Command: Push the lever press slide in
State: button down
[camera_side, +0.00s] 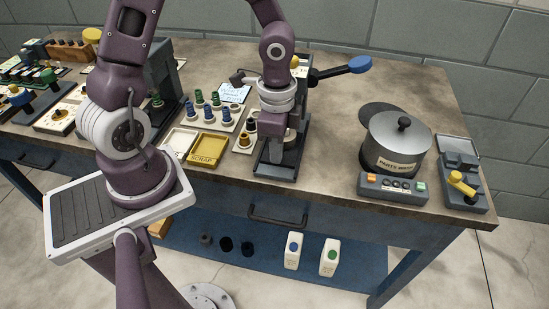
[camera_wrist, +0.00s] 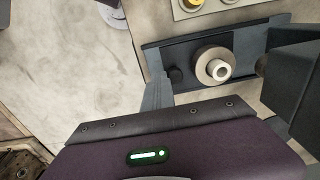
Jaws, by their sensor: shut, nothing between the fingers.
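The lever press stands on the bench in the side view; its blue-knobbed lever (camera_side: 345,68) sticks out to the right and its dark base (camera_side: 268,172) reaches to the bench's front edge. The dark press column is at the right. My gripper (camera_side: 284,160) is shut and empty, low over the front of the base. Whether it touches the slide I cannot tell.
A pot (camera_side: 395,145), a button box (camera_side: 392,188) and a yellow-handled switch box (camera_side: 460,180) stand to the right. A yellow scrap tray (camera_side: 209,146), a white tray (camera_side: 180,141) and racks of blue and green pegs (camera_side: 212,112) lie left of the press.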

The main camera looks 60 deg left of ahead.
jog(key=shift+w+a, duration=0.85)
jog(key=shift+w+a, duration=1.1)
jog(key=shift+s+d+r, duration=0.9)
jog(key=shift+r, duration=0.1)
notch_tip(320, 180, up, 7)
jog(key=s+d, duration=0.2)
